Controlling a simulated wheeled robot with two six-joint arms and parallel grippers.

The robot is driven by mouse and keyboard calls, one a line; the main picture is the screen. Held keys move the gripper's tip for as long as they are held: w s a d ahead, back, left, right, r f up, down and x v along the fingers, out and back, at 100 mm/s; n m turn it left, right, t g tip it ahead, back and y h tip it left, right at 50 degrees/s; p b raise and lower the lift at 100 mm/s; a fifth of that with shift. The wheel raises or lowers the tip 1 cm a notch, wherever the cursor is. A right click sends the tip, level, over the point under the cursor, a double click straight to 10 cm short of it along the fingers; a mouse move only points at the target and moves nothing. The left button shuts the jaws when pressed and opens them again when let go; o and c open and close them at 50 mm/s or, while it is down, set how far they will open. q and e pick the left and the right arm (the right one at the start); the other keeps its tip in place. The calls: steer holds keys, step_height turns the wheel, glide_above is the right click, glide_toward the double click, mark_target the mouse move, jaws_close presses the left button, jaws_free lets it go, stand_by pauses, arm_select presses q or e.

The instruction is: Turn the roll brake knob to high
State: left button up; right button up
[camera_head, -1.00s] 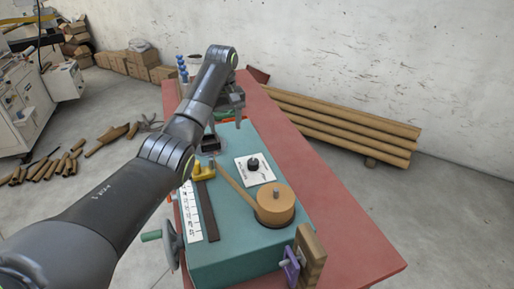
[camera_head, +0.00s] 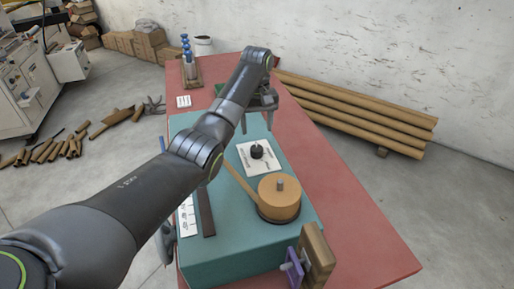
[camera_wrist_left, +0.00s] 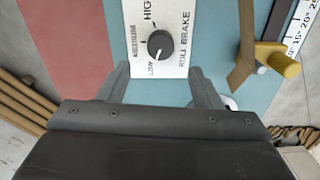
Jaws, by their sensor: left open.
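The roll brake knob (camera_head: 257,151) is a small black round knob on a white label plate (camera_head: 248,165) on top of the teal machine. The knob also shows in the left wrist view (camera_wrist_left: 160,43), where its white mark points down-left toward LOW; MEDIUM is at the left and HIGH at the top. My left gripper (camera_head: 257,123) is above the machine at the knob's far side. In the wrist view its two fingers (camera_wrist_left: 160,70) are apart and empty, below the knob and either side of it, not around it. My right gripper is in neither view.
A brown tape roll (camera_head: 280,197) with a strip stands near the knob on the teal machine (camera_head: 225,258). A wooden block (camera_head: 318,257) and purple clamp are at its front. The red table (camera_head: 345,190) is clear at right. Long cardboard tubes (camera_head: 350,118) lie behind.

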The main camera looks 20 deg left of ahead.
mark_target(257, 148)
arm_select(q)
steer(key=f, duration=0.3)
steer(key=shift+s+f+p, duration=0.2)
steer(key=shift+s+p, duration=0.05)
steer(key=shift+p, duration=0.1)
step_height(257, 148, down, 4)
steer(key=shift+w+r, duration=0.1)
steer(key=shift+w, duration=0.05)
steer(key=shift+f, duration=0.45)
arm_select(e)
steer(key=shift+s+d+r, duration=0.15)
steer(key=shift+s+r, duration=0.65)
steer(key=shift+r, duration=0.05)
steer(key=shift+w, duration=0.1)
arm_select(q)
steer(key=c, duration=1)
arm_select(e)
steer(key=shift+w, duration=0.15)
